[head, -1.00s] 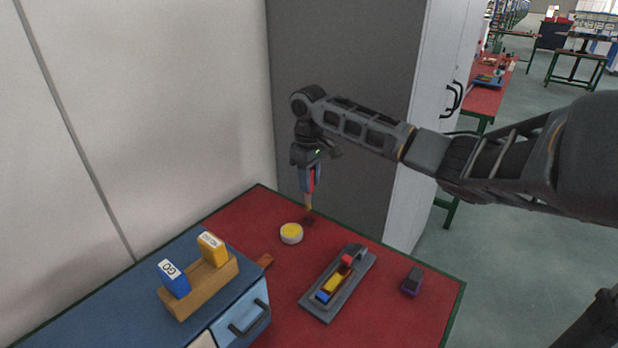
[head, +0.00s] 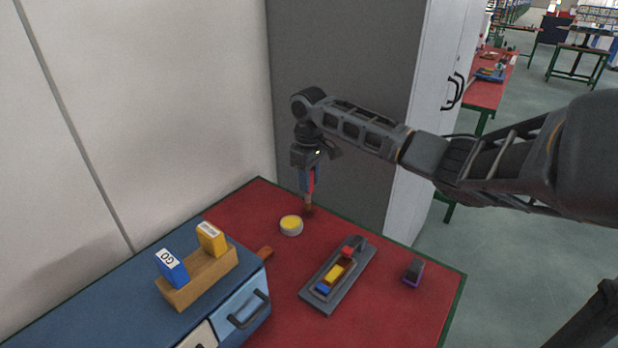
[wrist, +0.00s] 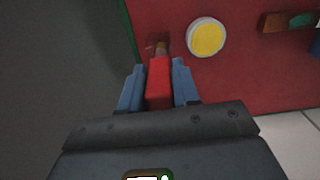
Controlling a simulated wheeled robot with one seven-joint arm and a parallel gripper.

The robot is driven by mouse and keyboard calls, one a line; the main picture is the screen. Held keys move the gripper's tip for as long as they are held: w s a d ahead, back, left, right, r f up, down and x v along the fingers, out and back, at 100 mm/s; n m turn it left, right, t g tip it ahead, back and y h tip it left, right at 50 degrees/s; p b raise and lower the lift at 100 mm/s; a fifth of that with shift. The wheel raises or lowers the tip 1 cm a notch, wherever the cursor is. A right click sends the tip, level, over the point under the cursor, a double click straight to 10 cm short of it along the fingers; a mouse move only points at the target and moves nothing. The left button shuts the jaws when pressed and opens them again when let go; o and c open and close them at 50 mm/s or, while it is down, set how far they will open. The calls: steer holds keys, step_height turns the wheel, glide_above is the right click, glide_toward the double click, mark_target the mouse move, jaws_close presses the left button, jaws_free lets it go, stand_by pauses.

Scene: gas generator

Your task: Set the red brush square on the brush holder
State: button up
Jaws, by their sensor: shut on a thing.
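My gripper (head: 308,186) points down over the far corner of the red table. Its blue fingers (wrist: 130,88) are shut on the red brush (wrist: 158,82), which shows as a red block with a tan lower end. In the head view the red brush (head: 312,182) is mostly hidden by the fingers. Its tan end is just above or touching a small dark red patch (wrist: 153,42) on the table; I cannot tell whether that patch is a shadow or an object. I cannot tell for sure which thing is the brush holder.
A yellow-topped round disc (head: 291,225) lies close beside the gripper. A grey tray (head: 323,304) with red, yellow and blue blocks and a dark purple block (head: 413,272) are nearer. A wooden rack (head: 212,279) stands on the blue cabinet. A grey cabinet wall (head: 340,110) is behind.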

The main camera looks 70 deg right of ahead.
steer(key=shift+f, duration=0.25)
steer(key=shift+f, duration=0.35)
steer(key=shift+f, duration=0.1)
steer(key=o, duration=1.1)
steer(key=shift+r+b, duration=0.65)
steer(key=shift+r, duration=3.3)
